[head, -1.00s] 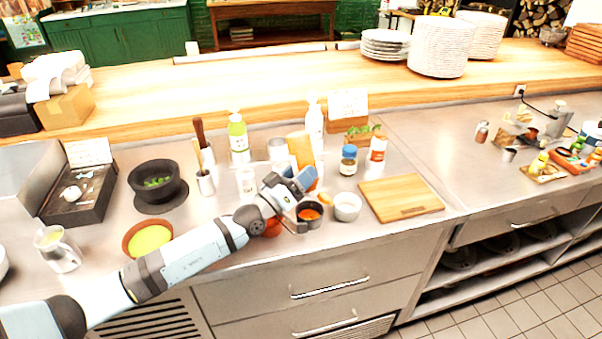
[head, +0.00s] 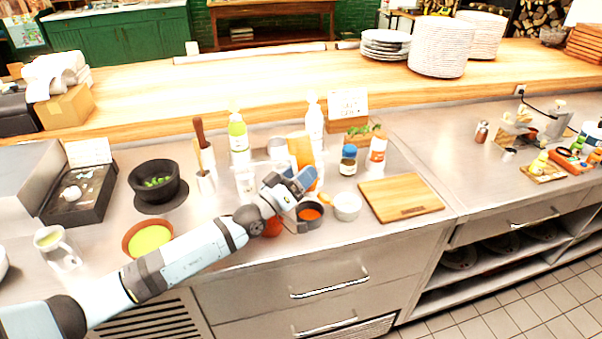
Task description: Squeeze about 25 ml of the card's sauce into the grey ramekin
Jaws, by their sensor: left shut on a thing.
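My left gripper (head: 300,184) is shut on an orange squeeze bottle (head: 302,148). The bottle is held above the counter, with its body rising behind the gripper; its nozzle is hard to make out. The grey ramekin (head: 301,223) stands just below and in front of the gripper, with orange sauce (head: 310,213) in it. I cannot make out a stream of sauce or read the fill level. A pale card (head: 347,103) stands at the back of the counter; its writing is too small to read. My right gripper is out of view.
A white bowl (head: 347,206) stands close right of the ramekin, and a red bowl (head: 271,228) is partly hidden by my left arm. A green bottle (head: 238,135), a white bottle (head: 314,121) and a blue-capped jar (head: 348,160) stand behind. A wooden board (head: 400,197) lies right.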

